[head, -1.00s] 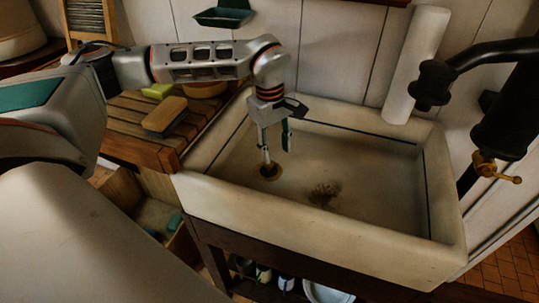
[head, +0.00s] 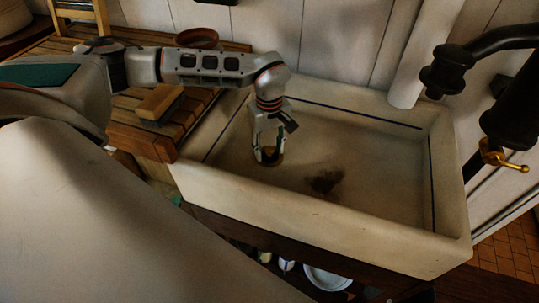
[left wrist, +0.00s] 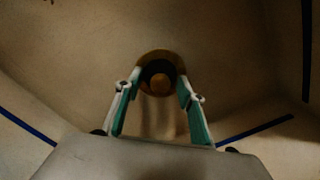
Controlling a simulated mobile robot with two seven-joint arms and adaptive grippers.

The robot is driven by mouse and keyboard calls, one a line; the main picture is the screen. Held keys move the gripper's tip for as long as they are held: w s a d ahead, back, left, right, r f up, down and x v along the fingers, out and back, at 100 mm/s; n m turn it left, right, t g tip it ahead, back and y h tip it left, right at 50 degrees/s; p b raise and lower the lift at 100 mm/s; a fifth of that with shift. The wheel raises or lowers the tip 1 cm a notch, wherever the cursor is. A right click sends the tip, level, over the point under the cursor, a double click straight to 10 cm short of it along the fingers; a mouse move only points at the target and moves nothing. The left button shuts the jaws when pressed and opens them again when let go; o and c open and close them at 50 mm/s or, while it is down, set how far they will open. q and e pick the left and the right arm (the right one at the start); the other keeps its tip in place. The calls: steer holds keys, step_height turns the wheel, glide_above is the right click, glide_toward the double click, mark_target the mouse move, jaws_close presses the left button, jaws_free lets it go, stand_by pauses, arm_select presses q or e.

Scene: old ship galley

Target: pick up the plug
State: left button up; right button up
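The plug (left wrist: 160,84) shows in the left wrist view as a small brownish round knob in the dark middle of the brass drain ring (left wrist: 146,59). In the head view the drain ring (head: 278,160) lies on the floor of the sink (head: 375,165), partly hidden behind my left gripper (head: 268,152). My left gripper points down into the sink, low over the drain. In the wrist view its two green-padded fingers (left wrist: 159,82) are apart, one on each side of the plug, with nothing held. I cannot tell whether they touch it. My right gripper is not in view.
The sink's walls stand around my left gripper. A dark stain (head: 324,181) marks the sink floor. A slatted wooden board with a brush (head: 160,103) is at the left. A black tap (head: 460,65) with a brass handle is at the right. The right part of the sink is clear.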

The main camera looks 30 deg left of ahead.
arm_select(q)
steer(key=shift+f, duration=0.35)
jaws_close()
steer(key=shift+r, duration=0.1)
